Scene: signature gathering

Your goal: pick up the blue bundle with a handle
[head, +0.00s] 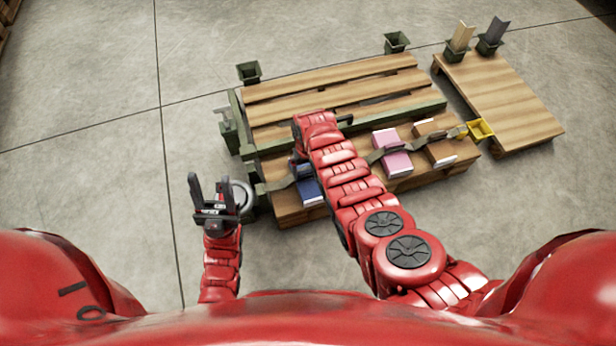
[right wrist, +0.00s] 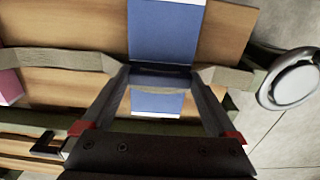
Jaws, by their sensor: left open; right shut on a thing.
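The blue bundle (head: 309,191) lies on the front part of the wooden bench in the head view, partly covered by my right arm. In the right wrist view the blue bundle (right wrist: 166,30) has white ends and a dark band across its middle. My right gripper (right wrist: 163,74) is over this middle, with one finger at each side, shut on the dark handle part. In the head view my right gripper (head: 298,166) is mostly hidden behind its own wrist. My left gripper (head: 209,180) is open and empty, left of the bench, fingers pointing away from me.
A pink bundle (head: 392,150) and a brown bundle (head: 437,148) lie further right on the wooden bench (head: 290,216). A grey-green strip runs across the bench. A round pale object (head: 241,196) is beside my left gripper.

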